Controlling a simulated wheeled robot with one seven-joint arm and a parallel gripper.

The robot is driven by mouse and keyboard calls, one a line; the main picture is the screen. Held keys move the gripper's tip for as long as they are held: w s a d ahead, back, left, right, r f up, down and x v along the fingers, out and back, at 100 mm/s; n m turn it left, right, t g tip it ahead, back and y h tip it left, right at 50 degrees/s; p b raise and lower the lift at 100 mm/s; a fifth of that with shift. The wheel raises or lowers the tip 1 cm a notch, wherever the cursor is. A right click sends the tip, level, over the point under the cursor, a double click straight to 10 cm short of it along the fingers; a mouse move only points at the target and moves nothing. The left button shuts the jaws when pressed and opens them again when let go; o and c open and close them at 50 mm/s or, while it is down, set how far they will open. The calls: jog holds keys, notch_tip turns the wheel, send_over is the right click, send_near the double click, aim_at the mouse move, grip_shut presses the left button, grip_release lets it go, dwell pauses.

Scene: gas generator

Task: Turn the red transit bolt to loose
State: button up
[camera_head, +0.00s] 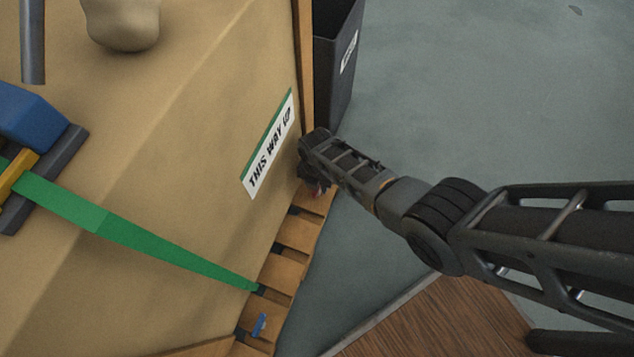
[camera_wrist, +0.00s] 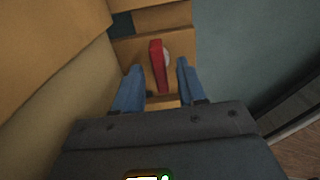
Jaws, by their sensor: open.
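The red transit bolt (camera_wrist: 157,66) shows in the wrist view as a narrow upright red bar beside a pale round part, against the wooden pallet (camera_wrist: 165,20). My gripper (camera_wrist: 155,70) is open, with its two blue fingers on either side of the red bar. The bar's lower part lies between the fingertips, and I see a gap on both sides; contact is not visible. In the head view my gripper (camera_head: 314,186) is at the pallet's edge below the "THIS WAY UP" label (camera_head: 270,145).
A large tan wrapped crate (camera_head: 150,160) with a green strap (camera_head: 160,245) stands on the pallet to the left. A dark bin (camera_head: 338,60) stands behind my gripper. Grey floor (camera_head: 480,90) to the right is clear.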

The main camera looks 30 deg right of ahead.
notch_tip(320, 180, up, 7)
jog(key=p, duration=0.4)
jog(key=shift+r, duration=0.2)
